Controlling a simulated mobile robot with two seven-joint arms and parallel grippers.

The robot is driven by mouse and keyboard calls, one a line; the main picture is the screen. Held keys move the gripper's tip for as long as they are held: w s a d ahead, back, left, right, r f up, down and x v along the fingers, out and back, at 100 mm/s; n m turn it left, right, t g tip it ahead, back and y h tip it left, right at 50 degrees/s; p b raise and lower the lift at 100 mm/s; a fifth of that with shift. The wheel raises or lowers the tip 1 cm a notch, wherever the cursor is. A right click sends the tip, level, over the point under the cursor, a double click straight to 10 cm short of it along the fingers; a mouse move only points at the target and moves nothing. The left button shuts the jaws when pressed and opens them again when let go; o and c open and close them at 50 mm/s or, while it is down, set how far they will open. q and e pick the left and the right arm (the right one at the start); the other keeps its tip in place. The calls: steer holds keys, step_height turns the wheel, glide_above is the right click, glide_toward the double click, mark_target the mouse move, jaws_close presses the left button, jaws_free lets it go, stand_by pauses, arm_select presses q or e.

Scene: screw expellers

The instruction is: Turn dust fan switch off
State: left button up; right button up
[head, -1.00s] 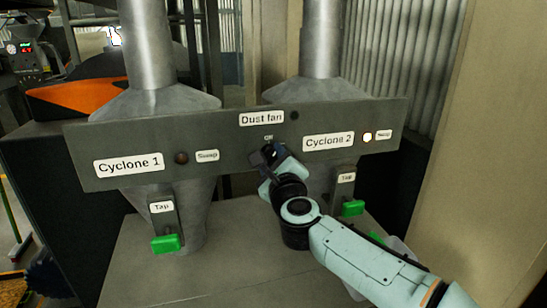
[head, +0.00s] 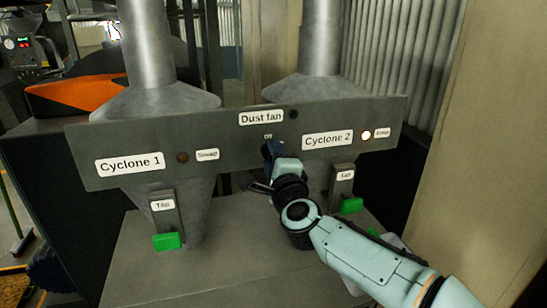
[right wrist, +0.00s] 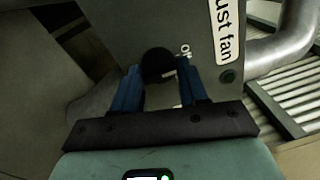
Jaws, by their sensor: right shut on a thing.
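The dust fan switch is a round black knob (right wrist: 158,65) on the grey control panel (head: 225,146), beside a small label that appears to read "Off" (head: 268,136). The "Dust fan" label (head: 261,118) is above it, with a dark round lamp (head: 294,115) to its right. My right gripper (head: 270,150) is at the panel just below the small label and hides the knob in the head view. In the right wrist view its blue fingers (right wrist: 160,82) are on either side of the knob, shut on it. My left gripper is not in view.
Cyclone 1 (head: 130,164) and Cyclone 2 (head: 327,140) labels flank the switch. Cyclone 1's lamp (head: 183,157) is dark; Cyclone 2's (head: 366,134) is lit. Green tap handles (head: 167,241) hang below the panel. A wall (head: 470,150) stands at the right.

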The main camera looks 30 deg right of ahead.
steer(key=shift+a+f, duration=0.1)
steer(key=shift+f, duration=0.15)
steer(key=o, duration=0.9)
steer(key=shift+o, duration=0.5)
steer(key=shift+r, duration=0.1)
steer(key=shift+s, duration=0.1)
steer(key=b+v, duration=0.1)
steer(key=v, duration=1.2)
steer(key=shift+b, duration=0.3)
steer(key=shift+s, duration=0.1)
